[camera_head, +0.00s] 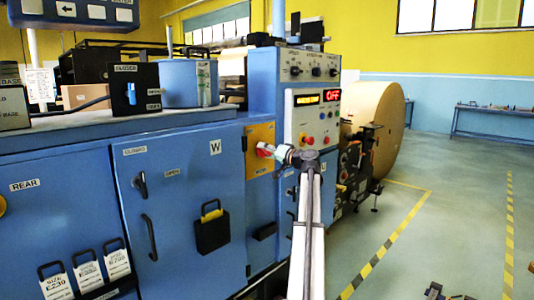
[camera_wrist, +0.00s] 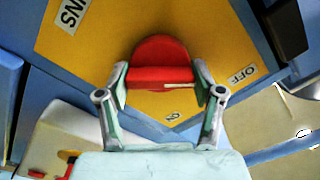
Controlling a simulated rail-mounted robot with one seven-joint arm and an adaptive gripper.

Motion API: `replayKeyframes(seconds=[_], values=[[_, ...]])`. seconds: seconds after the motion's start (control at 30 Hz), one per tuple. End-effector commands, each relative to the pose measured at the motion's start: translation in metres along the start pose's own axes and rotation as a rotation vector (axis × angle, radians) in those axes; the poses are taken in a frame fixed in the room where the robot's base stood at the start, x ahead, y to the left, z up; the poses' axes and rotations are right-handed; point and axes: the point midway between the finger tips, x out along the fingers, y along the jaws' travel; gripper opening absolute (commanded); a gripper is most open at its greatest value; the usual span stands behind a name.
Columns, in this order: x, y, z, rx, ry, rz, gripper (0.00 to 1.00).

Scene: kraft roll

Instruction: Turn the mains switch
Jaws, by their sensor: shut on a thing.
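The mains switch is a red rotary knob (camera_wrist: 160,74) on a yellow plate (camera_wrist: 90,45), seen close up in the wrist view. A label reading OFF (camera_wrist: 243,75) is on the plate at the right, and another label shows partly at the upper left. My gripper (camera_wrist: 162,84) has one finger on each side of the knob's raised red bar and is shut on it. In the head view my gripper (camera_head: 274,151) is at the yellow plate (camera_head: 259,135) on the blue machine, and the red knob (camera_head: 264,149) shows just left of it.
A control panel (camera_head: 313,118) right of the plate carries buttons and a red display reading OFF. A large kraft roll (camera_head: 375,115) stands behind it. Blue cabinet doors (camera_head: 180,190) with handles are at the left. Open floor (camera_head: 460,210) with yellow-black lines lies at the right.

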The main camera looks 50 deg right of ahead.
Motion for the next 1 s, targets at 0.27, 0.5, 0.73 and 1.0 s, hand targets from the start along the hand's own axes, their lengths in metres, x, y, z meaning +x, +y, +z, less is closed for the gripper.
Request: replayKeyframes(seconds=[0.27, 0.5, 0.73, 1.0], values=[[0.001, 0.000, -0.001, -0.001, 0.001, -0.001, 0.92], [0.000, 0.000, 0.000, 0.000, 0.001, 0.000, 0.92], [-0.018, 0.000, 0.001, 0.000, 0.001, 0.000, 0.92], [-0.068, 0.000, 0.001, 0.000, 0.002, 0.002, 0.92]])
